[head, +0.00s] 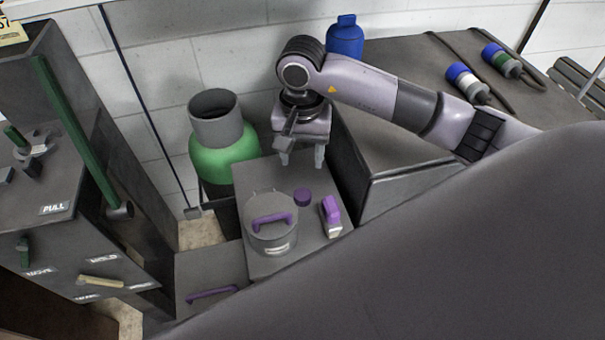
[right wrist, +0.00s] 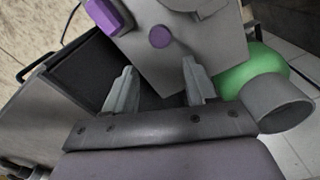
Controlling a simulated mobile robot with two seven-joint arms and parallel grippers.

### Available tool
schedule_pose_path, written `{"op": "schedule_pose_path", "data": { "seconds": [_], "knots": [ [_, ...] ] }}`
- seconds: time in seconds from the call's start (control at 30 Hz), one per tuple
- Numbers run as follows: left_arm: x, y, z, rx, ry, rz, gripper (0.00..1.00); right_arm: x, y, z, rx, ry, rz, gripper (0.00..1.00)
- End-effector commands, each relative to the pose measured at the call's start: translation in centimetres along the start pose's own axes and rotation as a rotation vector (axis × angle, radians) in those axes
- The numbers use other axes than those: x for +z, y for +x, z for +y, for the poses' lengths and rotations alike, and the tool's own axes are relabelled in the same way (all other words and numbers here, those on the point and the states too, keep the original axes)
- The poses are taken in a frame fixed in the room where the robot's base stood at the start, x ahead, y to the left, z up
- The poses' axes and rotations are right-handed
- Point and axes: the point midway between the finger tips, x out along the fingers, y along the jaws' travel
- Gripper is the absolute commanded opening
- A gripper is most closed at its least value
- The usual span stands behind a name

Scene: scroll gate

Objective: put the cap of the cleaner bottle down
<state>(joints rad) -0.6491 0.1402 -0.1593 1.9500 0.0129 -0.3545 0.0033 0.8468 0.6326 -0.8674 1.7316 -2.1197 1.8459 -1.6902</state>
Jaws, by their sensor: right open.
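A small round purple cap (head: 303,196) lies on the grey bench top (head: 265,178); it also shows in the right wrist view (right wrist: 160,37). A purple object with a pale lower end (head: 331,212) stands to its right; I cannot tell for sure that it is the cleaner bottle. It shows in the right wrist view too (right wrist: 104,15). My right gripper (head: 302,160) is open and empty, above the back edge of the bench, apart from the cap. Both its fingers (right wrist: 160,75) show in the right wrist view with nothing between them. My left gripper is not in view.
A grey pot with a purple handle (head: 272,238) stands left of the cap. A green container with a grey collar (head: 222,160) is behind left. A dark box (head: 385,190) borders the bench on the right. A blue bottle (head: 345,42) stands at the back.

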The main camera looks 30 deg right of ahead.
Motion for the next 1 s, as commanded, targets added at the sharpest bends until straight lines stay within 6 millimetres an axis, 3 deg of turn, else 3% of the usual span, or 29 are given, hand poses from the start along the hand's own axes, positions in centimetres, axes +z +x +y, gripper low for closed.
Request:
{"op": "schedule_pose_path", "data": {
  "seconds": [0.2,0.5,0.67,1.0],
  "knots": [
    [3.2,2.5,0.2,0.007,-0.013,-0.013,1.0,0.6,2.9,-0.4,0.019,0.243,0.047,0.56],
    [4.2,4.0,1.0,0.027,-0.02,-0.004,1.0,1.3,5.0,-0.4,0.032,0.557,0.106,0.56],
    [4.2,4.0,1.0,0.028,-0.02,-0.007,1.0,1.3,5.8,-0.3,0.037,0.6,0.111,0.56],
    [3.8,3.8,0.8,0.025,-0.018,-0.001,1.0,0.5,10.1,-0.1,0.039,0.601,0.109,0.56]
  ]
}}
